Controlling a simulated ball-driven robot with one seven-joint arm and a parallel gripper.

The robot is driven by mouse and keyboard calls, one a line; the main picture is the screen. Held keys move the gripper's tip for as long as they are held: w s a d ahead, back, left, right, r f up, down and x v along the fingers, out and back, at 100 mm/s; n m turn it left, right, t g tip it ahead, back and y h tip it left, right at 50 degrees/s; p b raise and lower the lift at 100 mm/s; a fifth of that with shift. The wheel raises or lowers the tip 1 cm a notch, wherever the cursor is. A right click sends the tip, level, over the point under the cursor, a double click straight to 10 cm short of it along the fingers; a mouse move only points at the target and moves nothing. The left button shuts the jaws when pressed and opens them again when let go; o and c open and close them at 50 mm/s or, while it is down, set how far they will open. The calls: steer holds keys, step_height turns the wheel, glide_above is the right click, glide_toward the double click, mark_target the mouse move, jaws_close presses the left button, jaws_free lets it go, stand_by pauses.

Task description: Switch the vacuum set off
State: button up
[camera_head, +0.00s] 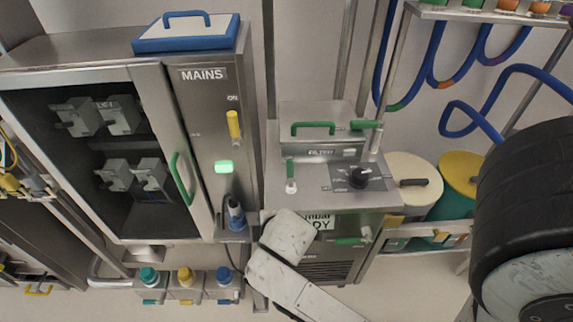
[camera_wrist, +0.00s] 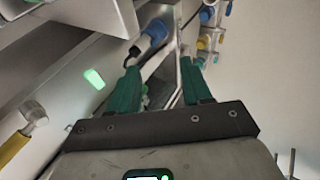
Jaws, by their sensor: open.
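The vacuum set (camera_head: 280,180) is a steel unit right of the mains cabinet in the head view. Its top carries a black rotary knob (camera_head: 360,178) on a marked plate, a small green-and-white lever (camera_head: 290,178) and a box labelled FILTER (camera_head: 318,153). A sign on its front, partly hidden by my arm, shows "mbar" and letters ending in "DY". In the wrist view my gripper (camera_wrist: 162,85) has two green fingers, apart, with nothing held between them. Beyond them are the cabinet's blue plug (camera_wrist: 154,32) and green lamp (camera_wrist: 93,78). My fingers are not discernible in the head view.
The mains cabinet (camera_head: 205,130) has a yellow lever (camera_head: 233,124) by the ON mark. Several coloured knobbed fittings (camera_head: 185,279) sit below it. A large black wheel-like body (camera_head: 525,190) fills the right edge.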

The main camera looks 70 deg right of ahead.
steer(key=s+d+r+n+h, duration=0.1)
steer(key=d+r+n+h, duration=0.1)
steer(key=d+n+h, duration=0.35)
steer(key=n+h, duration=0.1)
steer(key=n, duration=0.7)
glide_toward(290, 170)
steer(key=shift+w+a+f+m, duration=0.25)
steer(key=shift+a+f, duration=0.25)
steer(key=shift+a, duration=0.25)
steer(key=n, duration=0.1)
steer(key=d+n+h, duration=0.1)
steer(key=n, duration=0.1)
steer(key=shift+s+d+r, duration=0.1)
steer(key=shift+s+r, duration=0.05)
steer(key=x, duration=1)
steer(key=shift+d, duration=0.4)
jaws_close()
